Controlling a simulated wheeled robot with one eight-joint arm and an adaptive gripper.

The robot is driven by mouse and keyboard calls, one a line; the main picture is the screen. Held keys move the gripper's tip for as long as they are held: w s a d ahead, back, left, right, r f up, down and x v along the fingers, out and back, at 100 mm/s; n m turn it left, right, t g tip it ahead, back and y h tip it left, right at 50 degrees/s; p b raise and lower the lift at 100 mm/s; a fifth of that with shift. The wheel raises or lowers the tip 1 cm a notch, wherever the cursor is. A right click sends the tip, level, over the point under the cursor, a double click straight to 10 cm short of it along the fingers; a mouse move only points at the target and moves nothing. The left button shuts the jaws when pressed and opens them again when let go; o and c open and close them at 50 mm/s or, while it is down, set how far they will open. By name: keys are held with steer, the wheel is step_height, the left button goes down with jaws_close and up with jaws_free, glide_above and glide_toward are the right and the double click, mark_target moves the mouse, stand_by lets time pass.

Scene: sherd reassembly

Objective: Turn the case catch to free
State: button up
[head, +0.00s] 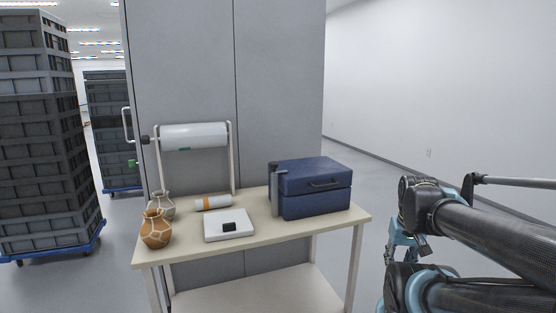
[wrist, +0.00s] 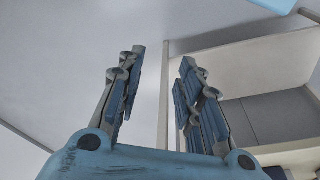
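The blue case (head: 318,195) sits closed at the right end of the cream table, with a dark handle on its front face. A grey upright bar with a dark top, perhaps the case catch (head: 277,192), stands at the case's left front corner; which way it is turned I cannot tell. My gripper (wrist: 160,65) is open and empty in the wrist view, its blue-grey fingers apart. In the head view my arm is at the right, clear of the table, and the gripper is mostly hidden behind it.
A film roll (head: 194,136) stands behind. Stacked crates (head: 40,140) are at left. Floor right of the table is clear.

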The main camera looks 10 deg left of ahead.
steer(key=shift+a, duration=0.15)
steer(key=o, duration=0.3)
steer(key=shift+r, duration=0.1)
steer(key=w+a+r, duration=0.3)
steer(key=w+r, duration=0.1)
steer(key=r, duration=0.3)
steer(key=w+a+r, duration=0.3)
steer(key=w+r, duration=0.1)
steer(key=r, duration=0.3)
step_height(320, 180, up, 24)
steer(key=m+g, duration=0.2)
steer(key=m, duration=0.1)
glide_above(274, 162)
step_height(274, 162, down, 17)
steer(key=shift+w+r, duration=0.15)
steer(key=shift+c, duration=0.5)
